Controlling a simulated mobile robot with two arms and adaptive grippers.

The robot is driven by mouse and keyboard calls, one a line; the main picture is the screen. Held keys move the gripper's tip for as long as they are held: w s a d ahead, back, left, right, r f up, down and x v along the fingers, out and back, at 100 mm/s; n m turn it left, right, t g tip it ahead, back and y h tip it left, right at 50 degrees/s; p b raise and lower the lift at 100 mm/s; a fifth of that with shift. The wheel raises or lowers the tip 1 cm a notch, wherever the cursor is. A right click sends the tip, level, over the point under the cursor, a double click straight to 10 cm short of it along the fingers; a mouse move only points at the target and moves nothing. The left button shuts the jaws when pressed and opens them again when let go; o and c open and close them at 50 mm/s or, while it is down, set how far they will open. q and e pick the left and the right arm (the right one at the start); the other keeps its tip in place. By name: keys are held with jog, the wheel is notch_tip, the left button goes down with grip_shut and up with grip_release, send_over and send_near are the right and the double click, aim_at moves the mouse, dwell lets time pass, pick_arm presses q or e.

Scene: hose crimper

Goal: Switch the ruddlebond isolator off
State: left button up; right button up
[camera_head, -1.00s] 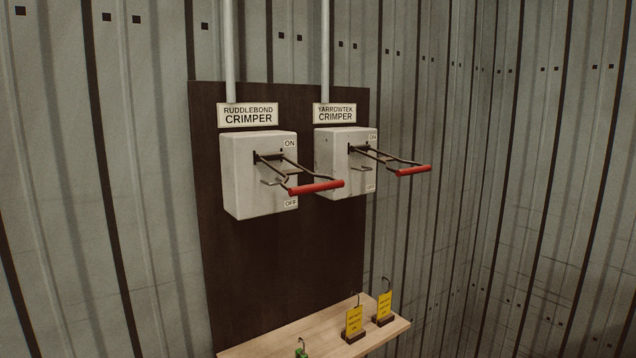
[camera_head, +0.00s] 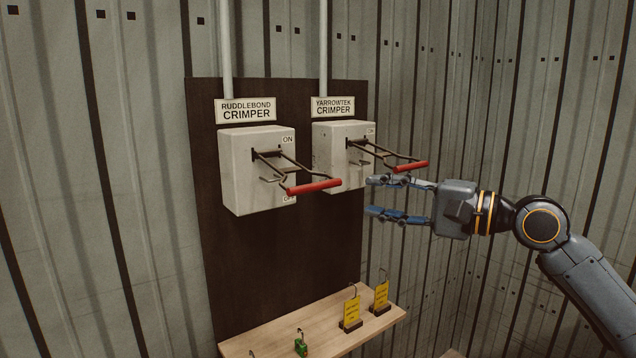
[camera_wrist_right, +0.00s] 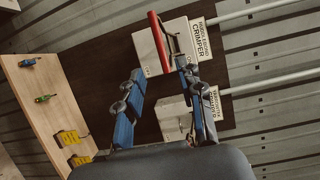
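The ruddlebond isolator (camera_head: 236,175) is a pale grey box under the RUDDLEBOND CRIMPER label (camera_head: 246,111). Its red-gripped lever (camera_head: 314,187) juts outward from the box, between the ON mark above and the partly covered OFF mark below. The lever also shows in the right wrist view (camera_wrist_right: 158,42), beyond the fingertips. My right gripper (camera_head: 370,196) is open and empty, its fingers pointing left, to the right of the ruddlebond lever and apart from it. The fingers also show open in the wrist view (camera_wrist_right: 159,67). My left gripper is not in view.
The yarrowtek isolator (camera_head: 330,160) stands just right, its similar red lever (camera_head: 410,167) close above my right gripper in the picture. Below, a wooden shelf (camera_head: 325,325) holds yellow tags (camera_head: 352,312) and a green padlock (camera_head: 301,345). Space left of the board is clear.

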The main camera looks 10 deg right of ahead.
aim_at(321, 188)
jog(key=p+x, duration=0.5)
jog(key=x, duration=0.6)
jog(key=shift+w+a+r, duration=0.1)
jog(key=shift+w, duration=0.15)
jog(key=shift+w+a, duration=0.45)
jog(key=shift+f, duration=0.2)
grip_shut()
